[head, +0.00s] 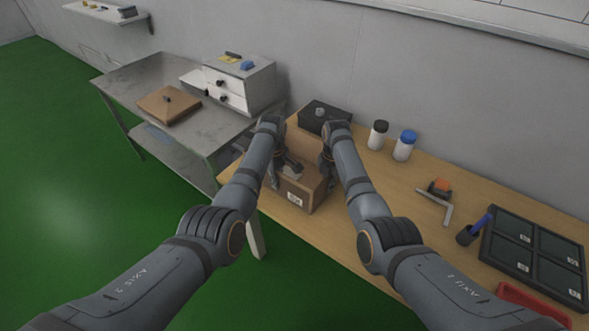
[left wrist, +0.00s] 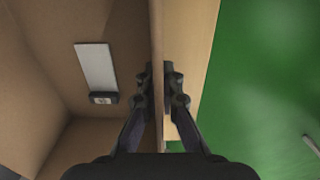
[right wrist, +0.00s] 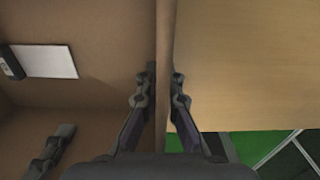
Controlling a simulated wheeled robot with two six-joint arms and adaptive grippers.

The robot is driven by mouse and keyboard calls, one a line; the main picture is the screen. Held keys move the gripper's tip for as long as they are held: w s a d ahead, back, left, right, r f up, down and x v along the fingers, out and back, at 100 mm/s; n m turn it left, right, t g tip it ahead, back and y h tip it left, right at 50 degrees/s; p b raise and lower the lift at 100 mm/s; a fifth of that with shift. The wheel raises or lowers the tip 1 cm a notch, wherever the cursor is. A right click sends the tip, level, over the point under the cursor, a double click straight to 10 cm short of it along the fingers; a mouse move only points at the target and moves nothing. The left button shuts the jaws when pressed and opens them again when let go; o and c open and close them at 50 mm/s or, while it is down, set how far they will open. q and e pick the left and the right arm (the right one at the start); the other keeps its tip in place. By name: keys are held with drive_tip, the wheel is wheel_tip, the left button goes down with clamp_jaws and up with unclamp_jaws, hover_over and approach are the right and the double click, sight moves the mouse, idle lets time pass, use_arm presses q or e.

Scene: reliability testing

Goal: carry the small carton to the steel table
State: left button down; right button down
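The small carton (head: 297,194) is an open brown cardboard box with a white label, at the front edge of the wooden table. My left gripper (head: 276,180) is on its left wall. In the left wrist view its fingers (left wrist: 158,88) pinch that wall (left wrist: 157,40), one inside, one outside. My right gripper (head: 328,165) is on the right wall; in the right wrist view its fingers (right wrist: 163,88) pinch the wall (right wrist: 165,35) likewise. Inside lie a white card (left wrist: 96,66) and a small dark item (left wrist: 103,98). The steel table (head: 142,77) stands left. I cannot tell whether the carton touches the wood.
The steel table holds a drawer cabinet (head: 262,88) and a brown flat panel (head: 168,104); its front right is bare. On the wooden table (head: 380,205) are a black box (head: 318,112), a white jar (head: 378,135), a blue-lidded jar (head: 404,146) and a dark tray (head: 540,255).

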use_arm(q)
wheel_tip(320, 180, up, 5)
drive_tip(key=p, duration=0.5)
drive_tip(key=shift+r, duration=0.15)
idle(0.4)
